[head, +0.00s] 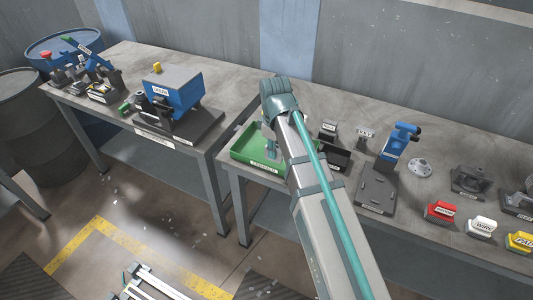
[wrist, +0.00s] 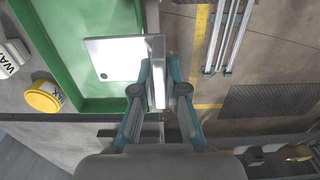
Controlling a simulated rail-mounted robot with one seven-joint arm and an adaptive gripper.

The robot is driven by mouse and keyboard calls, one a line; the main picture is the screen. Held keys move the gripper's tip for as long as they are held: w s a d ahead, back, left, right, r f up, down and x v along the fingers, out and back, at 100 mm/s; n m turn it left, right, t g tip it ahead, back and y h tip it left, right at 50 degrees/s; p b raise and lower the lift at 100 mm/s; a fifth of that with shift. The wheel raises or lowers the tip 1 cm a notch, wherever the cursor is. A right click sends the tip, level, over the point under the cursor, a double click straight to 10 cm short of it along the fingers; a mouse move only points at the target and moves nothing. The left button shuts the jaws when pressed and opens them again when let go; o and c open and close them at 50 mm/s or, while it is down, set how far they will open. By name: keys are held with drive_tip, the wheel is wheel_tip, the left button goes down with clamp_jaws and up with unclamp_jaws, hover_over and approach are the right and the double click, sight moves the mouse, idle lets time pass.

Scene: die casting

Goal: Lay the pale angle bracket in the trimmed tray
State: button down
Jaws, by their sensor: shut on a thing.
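The pale angle bracket (wrist: 112,62) is a bright flat plate with a hole near one corner and an upright flange. My gripper (wrist: 160,84) is shut on the flange, with one finger on each side. In the wrist view the plate overlaps the floor of the green tray (wrist: 62,30), and the flange lines up with the tray's rim. I cannot tell how high the bracket is above the tray. In the head view the green tray (head: 246,156) is at the near left corner of the right table, and my arm hides the bracket and part of the tray.
A small black tray (head: 334,156) stands right of the green tray. A blue fixture (head: 400,143) on a grey plate is further right. A yellow round item (wrist: 43,96) lies beside the green tray in the wrist view. The table edge and floor are close by.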

drive_tip(key=w+f, duration=0.2)
drive_tip(key=w+a+f+p, duration=0.1)
drive_tip(key=w+f, duration=0.1)
drive_tip(key=w, duration=0.1)
drive_tip(key=w+a+f+p, duration=0.1)
drive_tip(key=w+f, duration=0.1)
drive_tip(key=f, duration=0.1)
drive_tip(key=shift+w+a, duration=0.25)
drive_tip(key=shift+w, duration=0.1)
drive_tip(key=shift+f+p, duration=0.7)
drive_tip(key=shift+f, duration=1)
drive_tip(key=c, duration=1.6)
unclamp_jaws()
drive_tip(key=shift+f, duration=0.15)
drive_tip(key=shift+o, duration=0.6)
wheel_tip(320, 180, up, 12)
drive_tip(key=b, duration=0.3)
